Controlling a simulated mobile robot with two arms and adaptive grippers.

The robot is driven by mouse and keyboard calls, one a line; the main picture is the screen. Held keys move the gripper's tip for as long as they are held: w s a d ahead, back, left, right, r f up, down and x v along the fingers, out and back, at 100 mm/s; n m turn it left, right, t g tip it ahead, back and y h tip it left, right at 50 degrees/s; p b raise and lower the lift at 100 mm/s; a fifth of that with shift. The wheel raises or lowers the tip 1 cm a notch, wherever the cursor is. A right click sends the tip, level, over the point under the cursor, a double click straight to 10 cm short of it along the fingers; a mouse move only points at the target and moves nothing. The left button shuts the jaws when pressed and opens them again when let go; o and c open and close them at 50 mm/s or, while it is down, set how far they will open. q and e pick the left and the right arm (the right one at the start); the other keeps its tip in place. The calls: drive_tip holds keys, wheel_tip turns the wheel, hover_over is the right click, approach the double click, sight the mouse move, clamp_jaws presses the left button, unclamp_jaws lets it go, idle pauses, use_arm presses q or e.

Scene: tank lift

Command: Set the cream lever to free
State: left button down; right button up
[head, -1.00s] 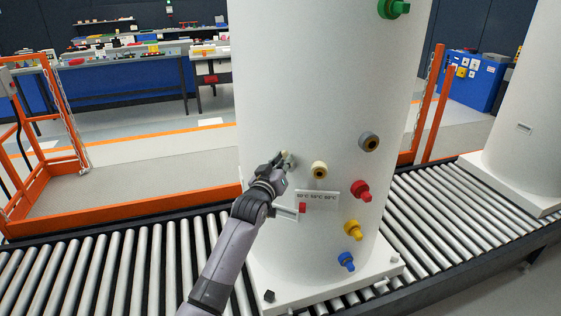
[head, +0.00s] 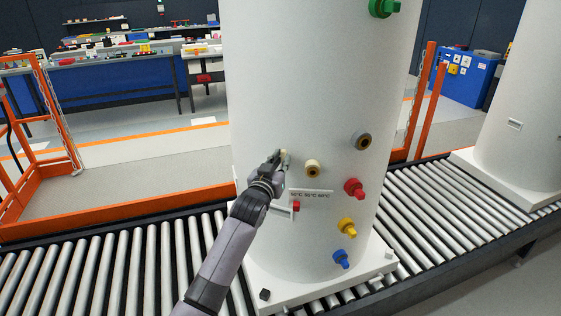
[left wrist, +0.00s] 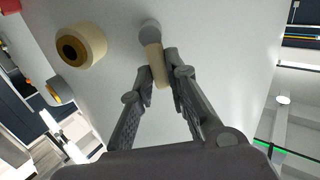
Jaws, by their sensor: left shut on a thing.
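The cream lever (left wrist: 155,62) is a short cream bar on a round grey hub (left wrist: 150,33) on the white tank (head: 300,70). My left gripper (left wrist: 161,72) is shut on the cream lever, with one finger on each side of it. In the head view the left gripper (head: 278,162) is at the tank's front, and the cream lever (head: 283,154) shows only as a small tip there. The hub is mostly hidden by the fingers in that view. My right gripper is in neither view.
A cream port (head: 312,168) sits just right of the lever. A grey-brown port (head: 361,141) and red (head: 354,188), yellow (head: 346,226) and blue (head: 341,259) fittings are farther right. A red-tipped slider (head: 296,206) is below. The tank stands on a roller conveyor (head: 110,265).

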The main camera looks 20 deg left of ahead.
use_arm(q)
drive_tip(key=shift+f, duration=0.1)
drive_tip(key=c, duration=1.6)
unclamp_jaws()
drive_tip(key=shift+o, duration=0.2)
drive_tip(key=s, duration=1.2)
drive_tip(key=shift+a, duration=0.4)
